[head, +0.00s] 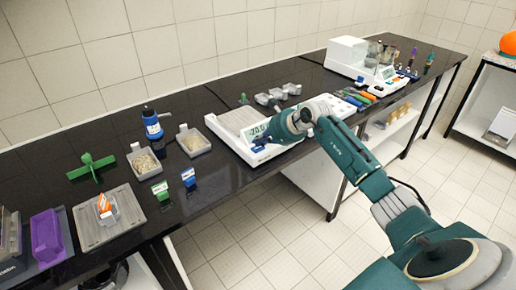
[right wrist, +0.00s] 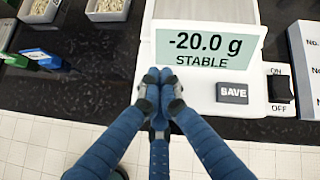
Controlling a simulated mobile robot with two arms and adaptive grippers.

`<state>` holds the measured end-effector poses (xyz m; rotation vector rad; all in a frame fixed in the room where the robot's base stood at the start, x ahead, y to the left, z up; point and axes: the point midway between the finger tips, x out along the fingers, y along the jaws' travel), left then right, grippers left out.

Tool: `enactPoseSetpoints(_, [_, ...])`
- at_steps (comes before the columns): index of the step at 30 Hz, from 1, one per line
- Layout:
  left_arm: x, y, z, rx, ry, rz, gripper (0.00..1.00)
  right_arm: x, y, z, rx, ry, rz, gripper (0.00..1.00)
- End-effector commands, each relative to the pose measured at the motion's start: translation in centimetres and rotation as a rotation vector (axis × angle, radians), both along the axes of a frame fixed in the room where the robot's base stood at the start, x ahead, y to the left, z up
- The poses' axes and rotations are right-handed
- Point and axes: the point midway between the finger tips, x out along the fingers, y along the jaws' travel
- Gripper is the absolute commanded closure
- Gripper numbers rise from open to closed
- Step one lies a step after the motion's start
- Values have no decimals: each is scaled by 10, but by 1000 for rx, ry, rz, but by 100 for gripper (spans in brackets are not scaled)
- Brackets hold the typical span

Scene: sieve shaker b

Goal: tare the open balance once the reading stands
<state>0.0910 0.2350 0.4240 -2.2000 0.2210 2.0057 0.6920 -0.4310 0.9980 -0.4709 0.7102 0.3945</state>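The open balance (head: 222,124) is white with a grey pan and stands on the black bench. Its display (right wrist: 205,48) reads -20.0 g with STABLE below it. A dark SAVE button (right wrist: 232,92) and an ON/OFF switch (right wrist: 279,88) sit to the right on its front. My right gripper (right wrist: 159,80) has its blue fingers drawn together, with nothing seen between them. The fingertips are over the balance front, below the display; they hide what lies under them, and I cannot tell whether they touch. In the head view this gripper (head: 265,141) is at the balance's front. My left gripper is not in view.
Left of the balance are grey trays (head: 195,143) of pellets, a blue bottle (head: 152,124), small green and blue boxes (head: 188,177) and a green stand (head: 91,167). Coloured tools (head: 358,98) lie to the right. A second, shielded balance (head: 347,54) stands farther back.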

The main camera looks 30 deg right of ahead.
Motion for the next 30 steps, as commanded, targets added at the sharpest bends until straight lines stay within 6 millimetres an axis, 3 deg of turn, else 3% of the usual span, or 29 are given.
enactPoseSetpoints(30, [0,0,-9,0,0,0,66,0,0,-10,1,2,0,100])
